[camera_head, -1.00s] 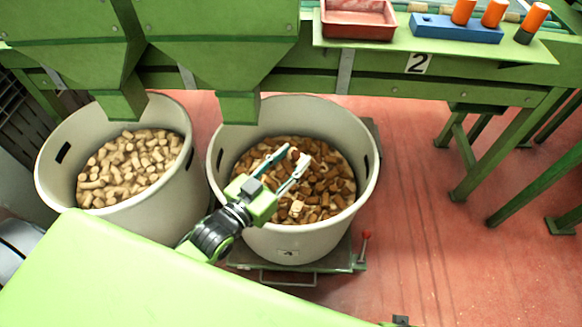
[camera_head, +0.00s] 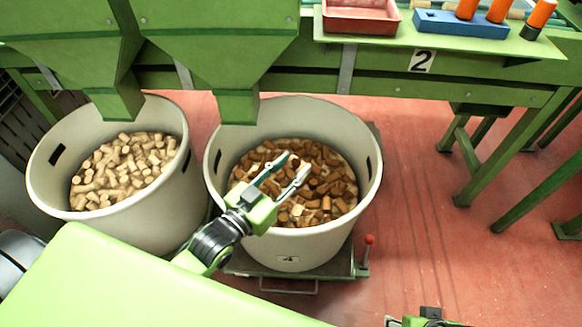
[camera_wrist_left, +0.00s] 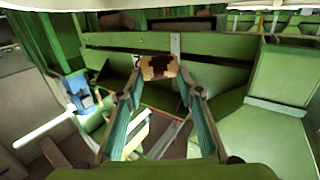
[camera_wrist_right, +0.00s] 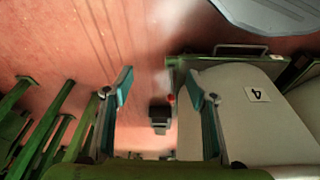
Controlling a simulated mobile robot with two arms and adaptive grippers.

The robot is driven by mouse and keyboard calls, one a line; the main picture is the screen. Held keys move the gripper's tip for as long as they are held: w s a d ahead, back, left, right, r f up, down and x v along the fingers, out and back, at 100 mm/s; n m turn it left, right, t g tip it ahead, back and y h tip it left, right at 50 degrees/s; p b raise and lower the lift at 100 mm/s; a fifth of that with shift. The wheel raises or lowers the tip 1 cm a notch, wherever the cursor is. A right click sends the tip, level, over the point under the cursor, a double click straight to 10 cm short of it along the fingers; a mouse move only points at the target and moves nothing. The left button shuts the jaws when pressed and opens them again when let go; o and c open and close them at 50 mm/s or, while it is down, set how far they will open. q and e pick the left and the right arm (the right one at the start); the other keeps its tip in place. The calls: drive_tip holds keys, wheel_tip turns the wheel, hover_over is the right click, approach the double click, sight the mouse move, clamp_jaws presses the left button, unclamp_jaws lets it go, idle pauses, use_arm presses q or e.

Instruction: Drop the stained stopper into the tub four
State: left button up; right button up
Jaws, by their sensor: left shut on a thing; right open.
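The stained stopper (camera_wrist_left: 158,67), pale with a dark brown patch, is pinched between the fingertips of my left gripper (camera_head: 295,165). In the head view the stopper is small and hard to tell from the corks behind it. Tub four (camera_head: 325,245) is a large pale round bin with a "4" label on its front, partly filled with brown corks. My left gripper is over this tub's opening, above the corks. Tub four also shows in the right wrist view (camera_wrist_right: 250,130). My right gripper (camera_wrist_right: 160,85) is open and empty, beside the tub.
Another pale tub (camera_head: 140,235) with light corks stands to the left. Green hopper chutes (camera_head: 215,45) hang above both tubs. A green bench (camera_head: 470,75) behind carries a red tray (camera_head: 360,18) and a blue block (camera_head: 460,24). The red floor (camera_head: 420,220) at right is open.

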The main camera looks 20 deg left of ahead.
use_arm(q)
drive_tip(key=shift+f+b, duration=0.5)
drive_tip(key=shift+f, duration=0.05)
drive_tip(key=shift+f+b, duration=0.9)
drive_tip(key=shift+b, duration=0.2)
use_arm(e)
drive_tip(key=v, duration=0.4)
drive_tip(key=shift+s+d, duration=0.1)
drive_tip(key=shift+s, duration=0.05)
